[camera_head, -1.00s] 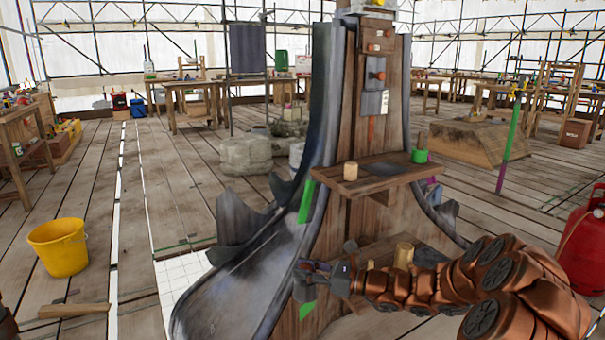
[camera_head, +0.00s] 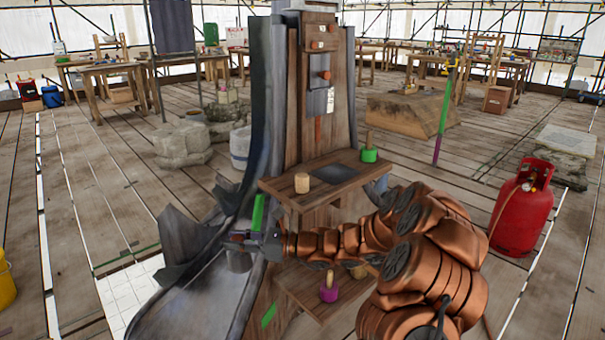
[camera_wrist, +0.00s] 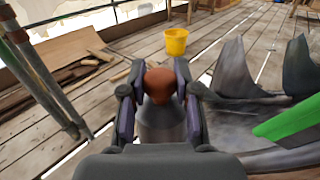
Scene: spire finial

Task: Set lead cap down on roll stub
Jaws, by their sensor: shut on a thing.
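My gripper (camera_head: 243,240) is shut on a grey, roughly cylindrical piece with a reddish-brown knob on top, which looks like the lead cap (camera_wrist: 160,118). In the wrist view the fingers (camera_wrist: 158,88) close on either side of the knob. In the head view the grey cap (camera_head: 239,262) hangs below the fingers, left of the wooden tower. A short pale wooden stub (camera_head: 302,183) stands upright on the upper shelf, right of and above my gripper. Another pale stub (camera_head: 357,271) is partly hidden behind my arm on the lower shelf. I cannot tell which is the roll stub.
The upper shelf (camera_head: 285,192) also holds a green-based piece (camera_head: 369,154) and a dark plate. A purple-based piece (camera_head: 328,292) stands on the lower shelf. Curved grey sheets flank the tower. A red gas bottle (camera_head: 522,210) stands right; a yellow bucket (camera_wrist: 175,42) stands on open floor.

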